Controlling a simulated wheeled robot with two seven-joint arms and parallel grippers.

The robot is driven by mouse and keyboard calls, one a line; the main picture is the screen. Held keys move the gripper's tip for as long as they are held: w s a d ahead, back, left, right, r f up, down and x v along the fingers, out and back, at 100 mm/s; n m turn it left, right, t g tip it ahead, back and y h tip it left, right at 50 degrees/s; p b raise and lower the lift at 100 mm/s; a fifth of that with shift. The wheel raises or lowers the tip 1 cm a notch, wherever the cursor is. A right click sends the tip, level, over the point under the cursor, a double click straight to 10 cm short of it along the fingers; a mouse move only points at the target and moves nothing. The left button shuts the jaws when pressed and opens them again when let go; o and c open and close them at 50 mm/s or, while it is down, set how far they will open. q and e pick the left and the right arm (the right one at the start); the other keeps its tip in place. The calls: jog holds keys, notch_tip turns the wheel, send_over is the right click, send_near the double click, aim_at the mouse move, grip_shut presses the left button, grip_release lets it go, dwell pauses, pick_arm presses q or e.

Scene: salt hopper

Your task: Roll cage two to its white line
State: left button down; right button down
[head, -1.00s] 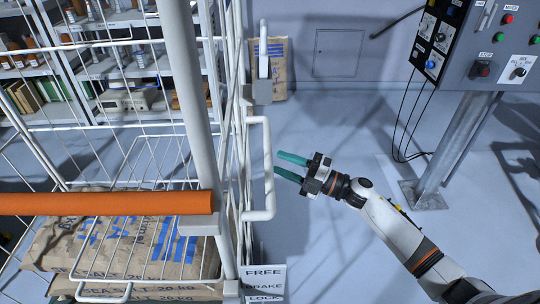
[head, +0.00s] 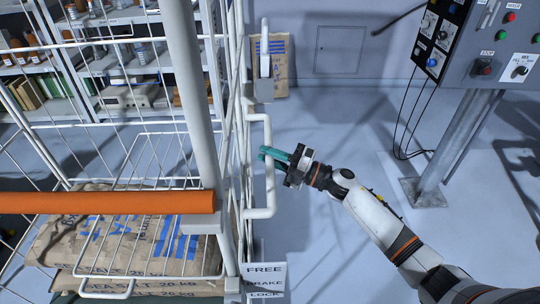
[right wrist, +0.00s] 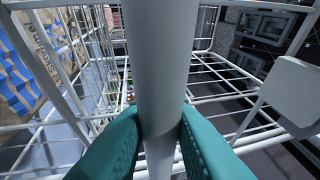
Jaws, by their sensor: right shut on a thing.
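The white wire cage (head: 183,90) fills the left half of the head view, with brown salt sacks (head: 110,235) lying inside it. A white vertical handle bar (head: 269,185) stands out from its right side. My right gripper (head: 272,156) has its teal fingers shut on this handle, with the arm reaching in from the lower right. In the right wrist view the handle bar (right wrist: 157,70) runs upright between both teal fingers, which touch it on each side. A sign reading FREE, BRAKE, LOCK (head: 265,280) hangs low on the cage. My left gripper is not seen. No white line is clearly visible.
An orange bar (head: 100,202) crosses the cage front. A grey control panel (head: 485,45) on a metal post (head: 455,150) stands at the right, with cables hanging down. Shelves (head: 100,70) stand behind the cage, and a sack (head: 275,65) leans on the back wall. The floor between cage and post is clear.

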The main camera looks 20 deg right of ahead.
jog(key=shift+f, duration=0.1)
jog(key=shift+s+d, duration=0.25)
jog(key=shift+d, duration=0.9)
jog(key=c, duration=1.3)
grip_release()
jog(key=shift+s+d, duration=0.15)
jog(key=shift+d, duration=0.05)
jog(key=shift+a, duration=0.15)
jog(key=b+v, duration=0.2)
jog(key=v, duration=1)
jog(key=shift+b, duration=0.35)
